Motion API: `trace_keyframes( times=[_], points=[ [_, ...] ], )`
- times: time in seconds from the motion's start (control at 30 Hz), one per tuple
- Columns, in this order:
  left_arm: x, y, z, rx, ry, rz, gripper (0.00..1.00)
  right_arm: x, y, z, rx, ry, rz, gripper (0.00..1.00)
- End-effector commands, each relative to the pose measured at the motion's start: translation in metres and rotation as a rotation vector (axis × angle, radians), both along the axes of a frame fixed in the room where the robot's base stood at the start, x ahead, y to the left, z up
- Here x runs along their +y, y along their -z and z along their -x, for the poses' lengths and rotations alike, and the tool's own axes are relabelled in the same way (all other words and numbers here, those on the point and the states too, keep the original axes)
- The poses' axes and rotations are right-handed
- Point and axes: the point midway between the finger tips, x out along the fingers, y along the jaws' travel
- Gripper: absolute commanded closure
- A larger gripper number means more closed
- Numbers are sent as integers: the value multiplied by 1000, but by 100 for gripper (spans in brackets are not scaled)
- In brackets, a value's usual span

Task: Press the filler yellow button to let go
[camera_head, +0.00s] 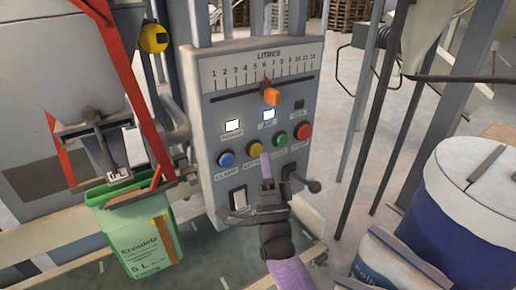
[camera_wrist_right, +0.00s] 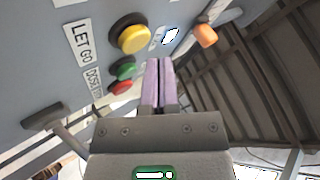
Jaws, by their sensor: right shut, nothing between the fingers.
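The yellow button (camera_head: 254,148) is on the filler's grey control panel (camera_head: 211,166), between the blue button and the green button. In the right wrist view the yellow button (camera_wrist_right: 131,36) is large, beside a "LET GO" label (camera_wrist_right: 83,47). My right gripper (camera_head: 266,164) is shut and empty, with its purple fingers just below and right of the yellow button. In the right wrist view the fingertips (camera_wrist_right: 159,64) point toward the panel, a little to the side of the button. I cannot tell if they touch the panel. My left gripper does not show.
A green sack (camera_head: 144,240) hangs under the spout at left, beside a red frame bar (camera_head: 137,88). The green button (camera_head: 279,139), red button (camera_head: 304,131), blue button (camera_head: 226,159), orange slider knob (camera_head: 271,96) and a lever (camera_head: 313,186) are close by. A blue-white drum (camera_head: 447,215) stands at right.

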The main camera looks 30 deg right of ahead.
Motion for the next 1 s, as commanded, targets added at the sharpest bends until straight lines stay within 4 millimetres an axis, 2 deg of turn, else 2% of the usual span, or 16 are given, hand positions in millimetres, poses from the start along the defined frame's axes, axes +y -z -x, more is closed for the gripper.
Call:
trace_keyframes(
  times=[0.17,0.4,0.6,1.0],
  points=[
    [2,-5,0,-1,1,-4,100,-1,-1,5,2,0,0,100],
    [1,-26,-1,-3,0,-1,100,-3,-3,39,3,1,-1,100],
    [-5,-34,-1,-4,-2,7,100,-5,-1,59,2,0,0,100],
    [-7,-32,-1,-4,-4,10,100,-5,1,60,1,0,0,100]
  ],
)
